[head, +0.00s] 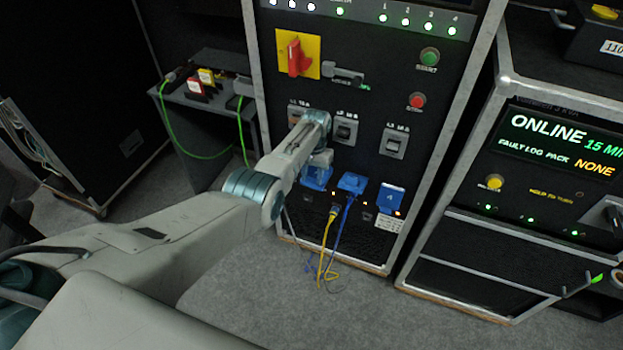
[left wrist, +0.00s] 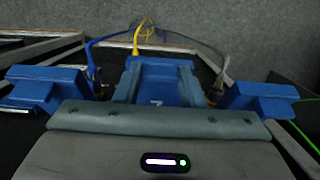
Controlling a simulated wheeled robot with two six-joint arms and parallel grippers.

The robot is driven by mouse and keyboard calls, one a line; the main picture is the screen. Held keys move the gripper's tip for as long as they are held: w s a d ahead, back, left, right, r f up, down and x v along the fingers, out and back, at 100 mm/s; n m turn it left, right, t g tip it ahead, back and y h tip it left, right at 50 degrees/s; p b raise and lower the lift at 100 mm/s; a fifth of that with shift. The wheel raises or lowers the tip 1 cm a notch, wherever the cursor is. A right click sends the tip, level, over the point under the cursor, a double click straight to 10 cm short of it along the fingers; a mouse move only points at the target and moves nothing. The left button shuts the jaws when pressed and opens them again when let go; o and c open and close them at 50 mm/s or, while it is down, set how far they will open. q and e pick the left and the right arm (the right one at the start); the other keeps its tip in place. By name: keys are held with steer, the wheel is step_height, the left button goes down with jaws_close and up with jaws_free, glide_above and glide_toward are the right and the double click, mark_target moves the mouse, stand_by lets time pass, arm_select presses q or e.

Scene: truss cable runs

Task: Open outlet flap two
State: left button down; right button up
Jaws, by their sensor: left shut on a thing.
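Blue outlet flaps sit in a row low on the black panel. My left gripper (head: 318,160) is at the upper edge of a blue flap (head: 317,178), outlet flap two, and is shut on it. In the left wrist view this flap (left wrist: 165,72) fills the middle, with part of a white mark at its near edge. My right gripper is not in view.
Yellow (head: 325,245) and blue (head: 341,235) cables hang below the flaps to the floor. Breaker switches (head: 394,142) and a red rotary handle (head: 297,58) are above. A second cabinet (head: 470,240) stands at the right. A small table (head: 205,100) stands at the left.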

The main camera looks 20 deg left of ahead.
arm_select(q)
steer(key=shift+w+r, duration=0.5)
steer(key=shift+r, duration=0.15)
steer(key=shift+w+r, duration=0.45)
steer(key=shift+r, duration=0.2)
steer(key=c, duration=1.1)
jaws_free()
steer(key=shift+o, duration=0.9)
steer(key=shift+w+f, duration=0.1)
steer(key=shift+f, duration=0.2)
